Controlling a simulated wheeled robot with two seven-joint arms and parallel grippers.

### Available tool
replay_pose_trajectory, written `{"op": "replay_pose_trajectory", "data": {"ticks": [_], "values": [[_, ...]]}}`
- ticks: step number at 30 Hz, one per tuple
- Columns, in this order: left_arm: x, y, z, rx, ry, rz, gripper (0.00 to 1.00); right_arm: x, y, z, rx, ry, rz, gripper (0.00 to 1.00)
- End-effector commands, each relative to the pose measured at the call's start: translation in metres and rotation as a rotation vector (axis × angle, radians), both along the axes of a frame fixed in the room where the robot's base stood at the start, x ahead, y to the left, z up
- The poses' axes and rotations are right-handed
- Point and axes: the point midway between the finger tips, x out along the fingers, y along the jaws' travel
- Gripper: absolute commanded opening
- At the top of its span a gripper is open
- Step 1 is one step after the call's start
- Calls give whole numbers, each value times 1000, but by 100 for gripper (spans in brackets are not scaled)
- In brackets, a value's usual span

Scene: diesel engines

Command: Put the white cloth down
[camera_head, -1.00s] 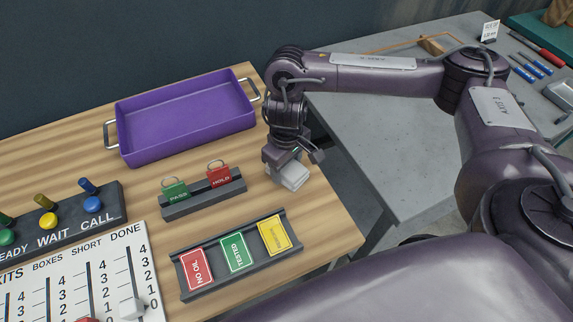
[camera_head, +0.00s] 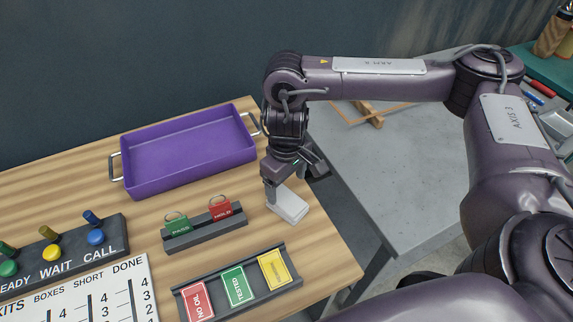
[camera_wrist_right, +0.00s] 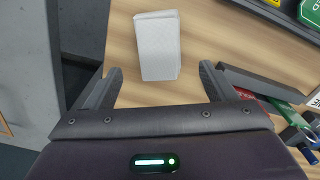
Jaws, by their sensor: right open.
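The white cloth (camera_head: 289,206) is a folded, flat rectangular pad. It lies on the wooden table near its right edge, to the right of the stand with the PASS and HOLD tags. In the right wrist view the cloth (camera_wrist_right: 158,46) lies flat on the wood, beyond the fingertips and between their lines. My right gripper (camera_head: 287,186) is just above and behind the cloth. Its fingers (camera_wrist_right: 160,80) are spread wide in the wrist view, with nothing between them and apart from the cloth. My left gripper is not in view.
A purple tray (camera_head: 188,155) with metal handles stands at the back. The PASS and HOLD tag stand (camera_head: 204,229) is left of the cloth; a card rack (camera_head: 240,284) is in front. A READY/WAIT/CALL panel (camera_head: 62,255) is at left. A grey table (camera_head: 400,165) stands right, across a gap.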

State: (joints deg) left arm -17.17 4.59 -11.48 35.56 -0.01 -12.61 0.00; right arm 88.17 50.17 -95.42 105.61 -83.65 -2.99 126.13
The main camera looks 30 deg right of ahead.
Motion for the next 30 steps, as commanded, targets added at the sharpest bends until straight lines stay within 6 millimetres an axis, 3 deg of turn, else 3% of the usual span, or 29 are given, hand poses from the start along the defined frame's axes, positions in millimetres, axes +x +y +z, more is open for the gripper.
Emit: {"op": "replay_pose_trajectory", "data": {"ticks": [3, 9, 30], "values": [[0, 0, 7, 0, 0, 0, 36, 1, 0, 25, -1, -4, 1, 78], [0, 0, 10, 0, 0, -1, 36, 0, 0, 42, 0, 0, 0, 78], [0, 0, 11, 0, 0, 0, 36, 0, 0, 45, 0, 1, 1, 78]]}}
